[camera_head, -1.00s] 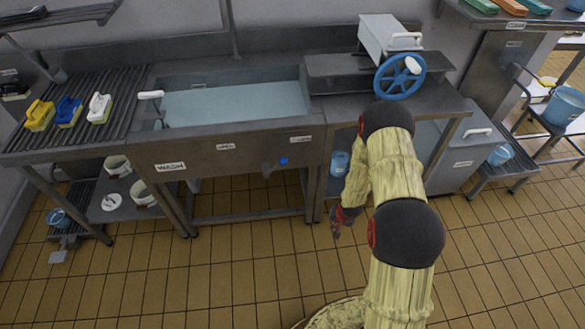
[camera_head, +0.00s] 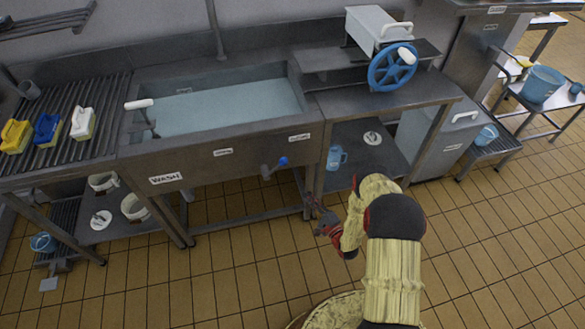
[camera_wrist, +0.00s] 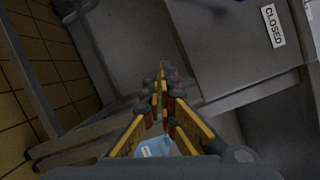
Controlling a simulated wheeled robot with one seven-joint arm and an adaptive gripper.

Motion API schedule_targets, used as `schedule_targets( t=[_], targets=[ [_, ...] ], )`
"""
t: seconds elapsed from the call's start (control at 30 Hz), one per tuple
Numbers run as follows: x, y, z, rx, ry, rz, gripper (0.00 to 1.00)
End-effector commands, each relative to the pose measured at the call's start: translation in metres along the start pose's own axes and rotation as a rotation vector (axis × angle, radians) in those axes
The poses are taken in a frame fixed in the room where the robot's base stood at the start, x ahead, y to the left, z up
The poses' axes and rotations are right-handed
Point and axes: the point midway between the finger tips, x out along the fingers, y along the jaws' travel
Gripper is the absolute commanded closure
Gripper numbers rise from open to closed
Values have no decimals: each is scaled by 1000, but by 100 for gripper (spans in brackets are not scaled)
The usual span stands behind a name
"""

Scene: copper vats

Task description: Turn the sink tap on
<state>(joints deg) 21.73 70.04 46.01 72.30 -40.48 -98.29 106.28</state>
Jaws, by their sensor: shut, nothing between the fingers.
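The sink (camera_head: 215,103) is a steel basin with pale blue water in it. A white-handled lever (camera_head: 139,104) stands at its left end. A lever with a blue knob (camera_head: 283,160) sticks out from a pipe fitting on the sink's front panel. I cannot tell which of these is the tap. My gripper (camera_head: 318,205) is low in front of the sink, below and right of the blue knob and apart from it. In the wrist view my gripper (camera_wrist: 160,75) is shut and empty. A "CLOSED" label (camera_wrist: 273,25) shows at upper right there.
A blue handwheel (camera_head: 392,67) is on the right counter. A blue jug (camera_head: 336,157) stands on the shelf beneath; it also shows in the wrist view (camera_wrist: 155,148). A table leg (camera_head: 307,195) is close to my gripper. The tiled floor (camera_head: 225,270) in front is clear.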

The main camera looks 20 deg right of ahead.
Motion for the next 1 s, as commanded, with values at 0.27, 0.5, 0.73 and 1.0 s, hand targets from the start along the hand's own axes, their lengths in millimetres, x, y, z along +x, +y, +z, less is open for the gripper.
schedule_targets(
  t=[0.27,0.5,0.73,1.0],
  targets=[
    [-6,-66,25,295,-139,-230,100],
    [-7,-69,26,358,-150,-234,100],
    [-7,-68,25,356,-149,-233,100],
    [15,-73,28,354,-153,-232,100]
  ],
)
